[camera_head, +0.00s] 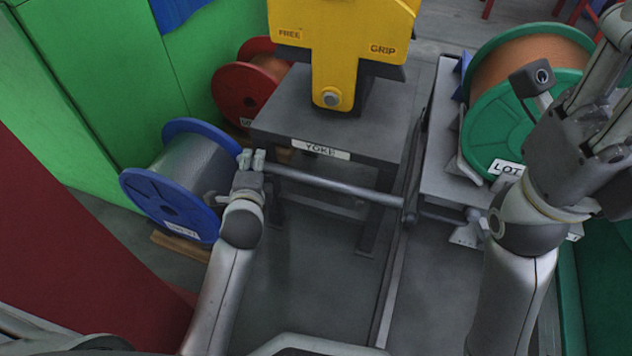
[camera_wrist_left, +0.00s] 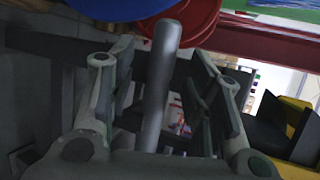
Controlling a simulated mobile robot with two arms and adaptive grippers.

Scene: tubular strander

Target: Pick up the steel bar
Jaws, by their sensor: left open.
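The steel bar (camera_head: 335,186) is a grey, round rod. In the head view it slants from my left gripper, in front of the YOKE table, to a dark upright at its right end. My left gripper (camera_head: 253,160) is open at the bar's left end. In the left wrist view, the bar (camera_wrist_left: 156,90) runs between the two spread fingers of the left gripper (camera_wrist_left: 162,75); whether it touches them I cannot tell. My right gripper (camera_head: 607,100) is at the upper right, away from the bar, partly cut off by the frame edge.
The table labelled YOKE (camera_head: 270,124) carries a yellow block (camera_head: 340,50) behind the bar. A blue-flanged spool (camera_head: 150,192) stands close left of my left gripper, with a red spool (camera_head: 232,92) behind. A green spool (camera_head: 483,130) is at the right. Open floor lies below the bar.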

